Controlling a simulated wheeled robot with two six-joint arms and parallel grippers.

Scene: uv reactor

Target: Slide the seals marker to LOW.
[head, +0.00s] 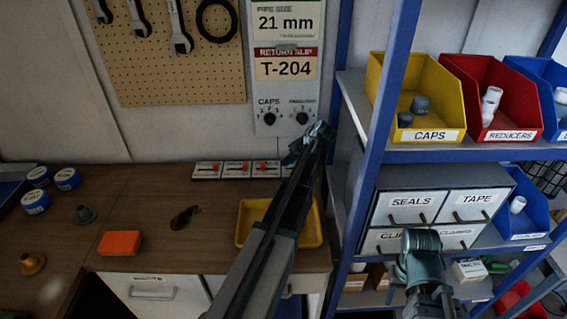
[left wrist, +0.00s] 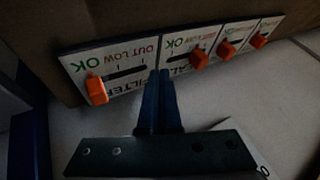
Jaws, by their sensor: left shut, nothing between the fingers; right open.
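A row of small white slider cards (head: 237,169) with orange markers stands at the back of the wooden bench. In the left wrist view they appear upside down. The nearest card there reads FILTER (left wrist: 125,72), with its orange marker (left wrist: 97,90) by OK. The card beside it shows part of a name, possibly SEALS, which I cannot read fully; its orange marker (left wrist: 197,57) is to the right of my fingers. My left gripper (left wrist: 161,75) is shut and empty, its tips close before these two cards; contact is unclear. My right gripper (head: 420,240) is before the drawers, its fingers unclear.
A yellow tray (head: 248,213) lies below the cards, partly behind my left arm. A orange block (head: 119,243) and blue-lidded jars (head: 67,179) are at left. The blue shelf post (head: 385,100) stands right of the left arm. A SEALS drawer (head: 409,207) is on the shelf.

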